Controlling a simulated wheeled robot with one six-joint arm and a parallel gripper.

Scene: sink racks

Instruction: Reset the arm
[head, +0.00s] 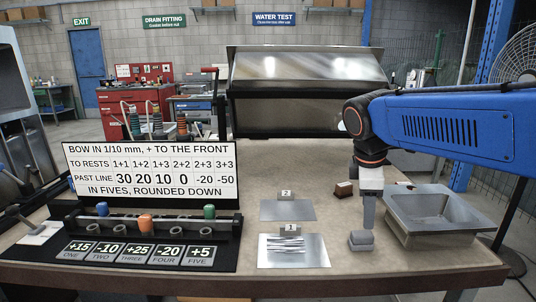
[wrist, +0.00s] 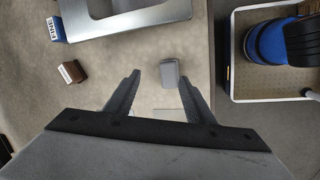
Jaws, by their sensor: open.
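My gripper (head: 368,226) hangs down at the end of my blue arm, over the right part of the bench. In the wrist view its two dark fingers (wrist: 159,78) are spread apart with nothing held between them. A small grey block (head: 361,240) stands on the bench just below the fingertips in the head view.
A metal sink (head: 398,222) stands close right of my gripper. A brown block (head: 344,189) lies behind it. A text board (head: 150,170) stands above a black rack (head: 85,228) with coloured pegs.

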